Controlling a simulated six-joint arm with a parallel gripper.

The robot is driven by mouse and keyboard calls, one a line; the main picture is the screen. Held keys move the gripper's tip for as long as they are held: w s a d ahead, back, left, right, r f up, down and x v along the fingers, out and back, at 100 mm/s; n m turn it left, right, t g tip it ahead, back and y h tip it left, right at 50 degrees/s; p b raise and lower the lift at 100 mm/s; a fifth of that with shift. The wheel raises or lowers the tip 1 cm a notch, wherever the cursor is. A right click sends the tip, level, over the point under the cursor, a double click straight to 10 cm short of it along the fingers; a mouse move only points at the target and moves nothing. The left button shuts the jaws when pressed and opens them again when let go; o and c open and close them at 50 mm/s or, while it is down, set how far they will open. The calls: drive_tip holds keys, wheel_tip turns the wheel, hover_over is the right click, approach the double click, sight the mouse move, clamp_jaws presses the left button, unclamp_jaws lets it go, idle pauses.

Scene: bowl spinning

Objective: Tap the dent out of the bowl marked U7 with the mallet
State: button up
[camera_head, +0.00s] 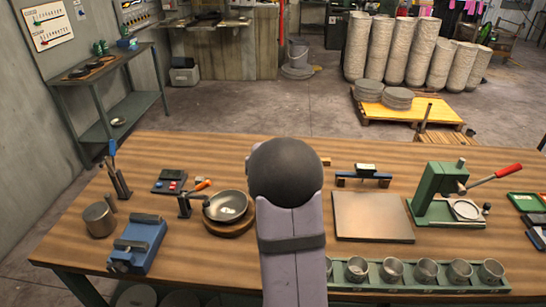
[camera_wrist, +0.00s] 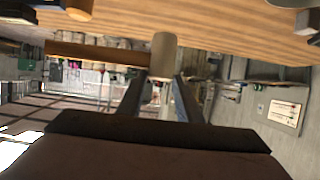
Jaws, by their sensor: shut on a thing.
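My gripper (camera_wrist: 160,80) shows in the wrist view, its two dark fingers shut on a mallet. The mallet has a pale cylindrical head (camera_wrist: 164,55) at the fingertips and a brown wooden handle (camera_wrist: 95,52) reaching left. Several bowls (camera_head: 392,269) stand in a green rack (camera_head: 420,287) at the front right. I cannot read a U7 mark or make out a dent.
An orange-handled tool (camera_head: 196,190) is beside the bowl. A flat metal plate (camera_head: 372,217) and a green press (camera_head: 440,190) with a red lever are at the right.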

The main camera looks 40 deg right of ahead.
drive_tip(key=shift+s+d+r+p, duration=0.1)
drive_tip(key=shift+d+r+p, duration=0.1)
drive_tip(key=shift+r+p, duration=0.2)
drive_tip(key=shift+c, duration=0.4)
drive_tip(key=s+n+t+y+p, duration=0.1)
drive_tip(key=s+n+y+p, duration=0.1)
drive_tip(key=s+p, duration=0.35)
drive_tip(key=w+a+n+t+y+p, duration=0.1)
drive_tip(key=w+a+n+t+y, duration=0.2)
drive_tip(key=a+n+y, duration=0.5)
drive_tip(key=a, duration=1.2)
drive_tip(key=shift+w+a+y+p, duration=0.3)
drive_tip(key=shift+y+p, duration=0.05)
drive_tip(key=shift+y, duration=0.05)
drive_tip(key=shift+d, duration=0.15)
